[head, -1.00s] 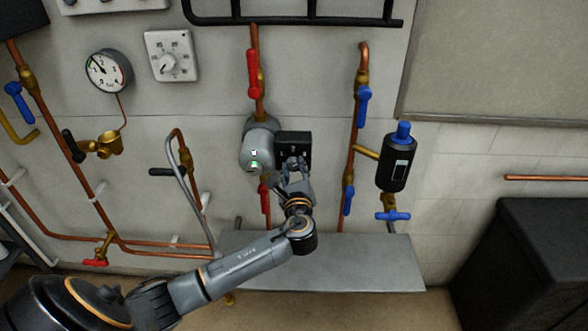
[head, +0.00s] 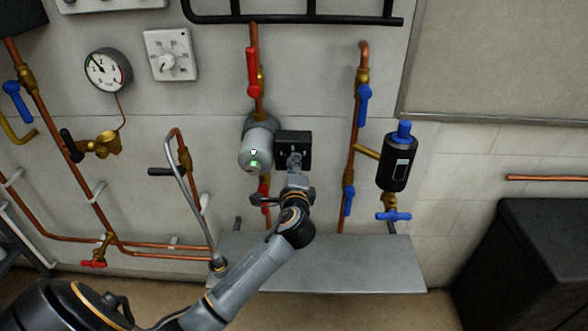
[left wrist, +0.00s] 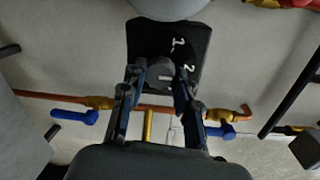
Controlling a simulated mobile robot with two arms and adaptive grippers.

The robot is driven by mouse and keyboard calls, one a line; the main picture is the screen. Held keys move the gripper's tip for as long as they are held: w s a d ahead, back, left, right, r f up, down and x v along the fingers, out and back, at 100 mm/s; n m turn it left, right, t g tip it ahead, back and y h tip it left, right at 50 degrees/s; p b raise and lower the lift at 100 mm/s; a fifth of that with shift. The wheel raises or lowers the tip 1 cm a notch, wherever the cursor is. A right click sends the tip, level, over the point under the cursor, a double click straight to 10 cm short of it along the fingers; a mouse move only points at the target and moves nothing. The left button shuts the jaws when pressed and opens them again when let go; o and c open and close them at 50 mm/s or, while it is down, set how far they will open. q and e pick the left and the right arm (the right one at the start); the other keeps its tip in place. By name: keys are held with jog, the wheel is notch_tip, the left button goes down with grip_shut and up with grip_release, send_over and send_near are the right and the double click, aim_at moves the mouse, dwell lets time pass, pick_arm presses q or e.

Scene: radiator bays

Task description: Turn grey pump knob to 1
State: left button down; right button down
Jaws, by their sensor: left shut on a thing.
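The pump (head: 257,147) is a grey rounded body with a small green light, set in the copper pipe. A black control box (head: 293,140) is fixed to its right side. In the left wrist view the box's black face (left wrist: 190,38) shows white numerals 1 and 2. The grey pump knob (left wrist: 160,72) sits on this face, with a short white mark on it; which numeral the mark points to I cannot tell. My left gripper (head: 295,162) is shut on the knob, one finger on each side, as the left wrist view (left wrist: 160,84) shows. My right gripper is not in view.
A red lever valve (head: 252,72) is above the pump, another red handle below. To the right are a blue-handled pipe and a black cylinder (head: 396,165) with blue cap. A grey shelf (head: 330,265) juts out below. A bent grey tube stands left of my arm.

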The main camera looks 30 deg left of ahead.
pick_arm(q)
jog(key=n+b, duration=0.1)
jog(key=n, duration=0.4)
jog(key=n+h, duration=0.1)
jog(key=n, duration=0.4)
jog(key=shift+s+a+t+b, duration=0.1)
jog(key=shift+a+t+b, duration=0.05)
jog(key=shift+t+b, duration=0.25)
jog(key=shift+n, duration=0.4)
jog(key=c, duration=1)
grip_release()
jog(key=shift+s, duration=0.1)
jog(key=v, duration=1.2)
jog(key=shift+a+r, duration=0.1)
jog(key=shift+a, duration=0.05)
